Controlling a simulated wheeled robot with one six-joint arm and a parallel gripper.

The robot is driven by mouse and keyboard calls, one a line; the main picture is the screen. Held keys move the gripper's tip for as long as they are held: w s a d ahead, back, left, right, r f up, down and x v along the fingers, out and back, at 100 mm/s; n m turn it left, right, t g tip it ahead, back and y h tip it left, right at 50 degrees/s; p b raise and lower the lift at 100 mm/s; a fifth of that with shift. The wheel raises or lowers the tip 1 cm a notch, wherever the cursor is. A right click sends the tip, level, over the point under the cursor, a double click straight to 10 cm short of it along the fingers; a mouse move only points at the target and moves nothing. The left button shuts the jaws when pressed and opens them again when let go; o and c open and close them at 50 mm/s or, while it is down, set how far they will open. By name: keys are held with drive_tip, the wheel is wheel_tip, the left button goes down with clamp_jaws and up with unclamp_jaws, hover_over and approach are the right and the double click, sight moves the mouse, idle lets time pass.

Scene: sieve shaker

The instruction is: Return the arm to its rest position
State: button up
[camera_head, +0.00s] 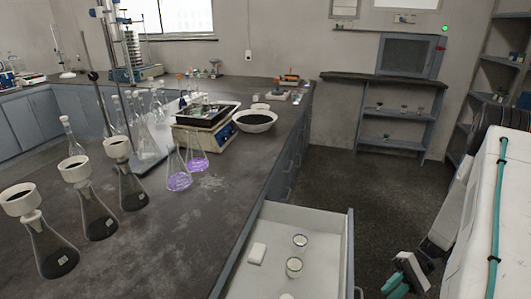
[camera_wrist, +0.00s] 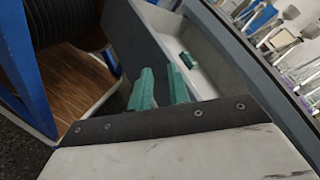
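My gripper (camera_head: 405,281) has teal fingers and shows low at the right in the head view, to the right of the open drawer and above the dark floor. In the wrist view, the two teal fingers of my gripper (camera_wrist: 161,84) stand apart with a gap between them. Nothing is seen held between them. My arm, white with a teal cable, fills the right edge of the head view. The rest of the arm is outside the picture.
An open drawer (camera_head: 350,240) juts from the dark bench (camera_head: 200,222) left of my gripper, with beakers (camera_head: 294,267) and a small white box (camera_head: 257,253) inside. Flasks with funnels stand on the bench. Shelves (camera_head: 392,115) stand at the back; the floor (camera_head: 350,180) between is clear.

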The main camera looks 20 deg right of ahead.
drive_tip(key=w+a+r+g+h, duration=0.1)
drive_tip(key=a+r+h, duration=0.3)
drive_tip(key=r, duration=0.6)
drive_tip(key=a+r+g+h, duration=0.1)
drive_tip(key=a+r+h, duration=0.3)
drive_tip(key=r, duration=0.6)
drive_tip(key=s+a+r+n+t+h, duration=0.3)
drive_tip(key=s+a+r, duration=0.1)
drive_tip(key=r, duration=0.3)
drive_tip(key=s+a+r+n+t+h, duration=0.2)
drive_tip(key=s+a+r+t+h, duration=0.2)
drive_tip(key=a+r, duration=0.3)
drive_tip(key=shift+a+r+n, duration=0.15)
drive_tip(key=shift+r+n, duration=0.25)
drive_tip(key=shift+r, duration=0.4)
